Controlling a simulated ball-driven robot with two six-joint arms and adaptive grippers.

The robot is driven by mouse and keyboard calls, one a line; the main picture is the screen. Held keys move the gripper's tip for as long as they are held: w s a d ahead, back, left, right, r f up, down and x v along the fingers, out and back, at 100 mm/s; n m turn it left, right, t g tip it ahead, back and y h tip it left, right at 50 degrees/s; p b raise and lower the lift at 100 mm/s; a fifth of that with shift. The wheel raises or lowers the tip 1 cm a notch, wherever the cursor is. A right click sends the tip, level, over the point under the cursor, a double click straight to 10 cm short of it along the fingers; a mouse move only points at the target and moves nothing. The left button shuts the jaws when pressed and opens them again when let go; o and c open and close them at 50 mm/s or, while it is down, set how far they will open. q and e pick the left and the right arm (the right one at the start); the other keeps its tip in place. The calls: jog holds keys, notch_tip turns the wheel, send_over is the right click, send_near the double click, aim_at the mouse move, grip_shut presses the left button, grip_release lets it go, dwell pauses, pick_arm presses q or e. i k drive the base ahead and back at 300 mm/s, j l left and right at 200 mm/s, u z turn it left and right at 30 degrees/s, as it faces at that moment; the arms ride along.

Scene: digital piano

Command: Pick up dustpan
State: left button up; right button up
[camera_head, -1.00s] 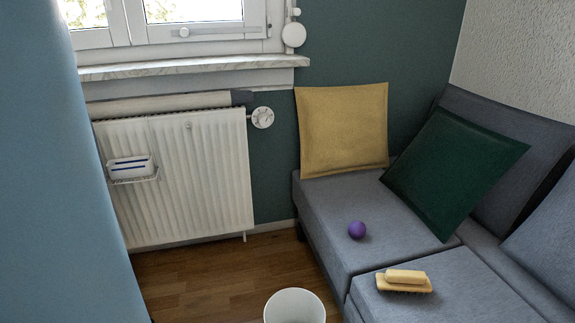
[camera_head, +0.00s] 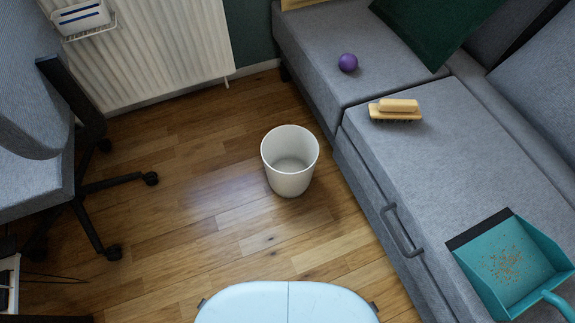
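The teal dustpan (camera_head: 507,262) lies on the grey sofa seat at the lower right of the head view. It has a dark front lip and brown crumbs in its pan. Its handle (camera_head: 556,303) points to the lower right and is cut off by the picture edge. A wooden brush (camera_head: 396,109) with bristles lies farther back on the sofa. Neither of my grippers shows in the head view.
A white bin (camera_head: 290,160) stands on the wooden floor beside the sofa (camera_head: 440,150). A purple ball (camera_head: 348,62) lies on the seat. A grey handle (camera_head: 402,232) sticks out from the sofa front. An office chair (camera_head: 60,170) stands at the left.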

aim_at(512, 265)
jog(key=z, duration=3.85)
jog(key=k+j+z, duration=0.65)
jog(key=k, duration=0.3)
